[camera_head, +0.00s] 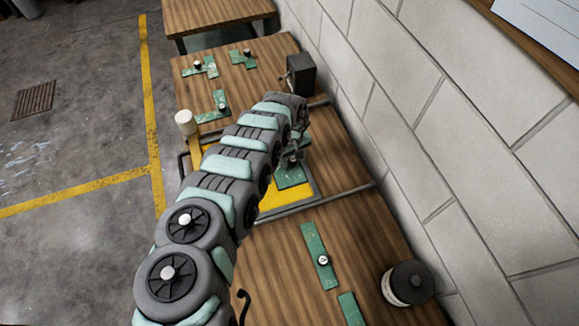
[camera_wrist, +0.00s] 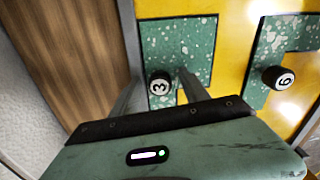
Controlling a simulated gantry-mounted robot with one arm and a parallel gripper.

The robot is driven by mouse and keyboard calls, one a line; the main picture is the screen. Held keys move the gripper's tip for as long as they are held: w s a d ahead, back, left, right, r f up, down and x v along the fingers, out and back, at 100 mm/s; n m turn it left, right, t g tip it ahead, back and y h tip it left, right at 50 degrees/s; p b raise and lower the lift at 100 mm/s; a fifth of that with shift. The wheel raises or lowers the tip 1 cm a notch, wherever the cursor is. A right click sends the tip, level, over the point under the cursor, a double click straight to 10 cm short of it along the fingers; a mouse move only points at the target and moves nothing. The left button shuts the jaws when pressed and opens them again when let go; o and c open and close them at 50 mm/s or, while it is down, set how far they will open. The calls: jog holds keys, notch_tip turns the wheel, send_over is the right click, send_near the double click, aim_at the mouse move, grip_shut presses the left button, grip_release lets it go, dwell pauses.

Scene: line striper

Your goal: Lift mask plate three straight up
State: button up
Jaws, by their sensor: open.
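Mask plate three is a green, paint-speckled plate (camera_wrist: 185,42) with a black knob (camera_wrist: 159,87) whose white top reads 3. In the wrist view it lies on a yellow surface (camera_wrist: 232,40). My gripper (camera_wrist: 157,80) is open, with one finger on each side of the knob. I cannot tell whether either finger touches it. In the head view my gripper (camera_head: 291,157) is low over the green plate (camera_head: 293,180) on the yellow panel (camera_head: 270,200), and my arm hides much of that panel.
Another speckled plate (camera_wrist: 268,45) with a knob marked 6 (camera_wrist: 278,78) lies to the right. Loose green plates (camera_head: 313,245) lie on the wooden bench (camera_head: 270,275). A dark jar (camera_head: 408,283) stands front right, a black box (camera_head: 301,74) at the back. A block wall (camera_head: 450,120) runs along the right.

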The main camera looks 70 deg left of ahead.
jog(key=shift+c, duration=0.2)
grip_shut()
dwell(0.4)
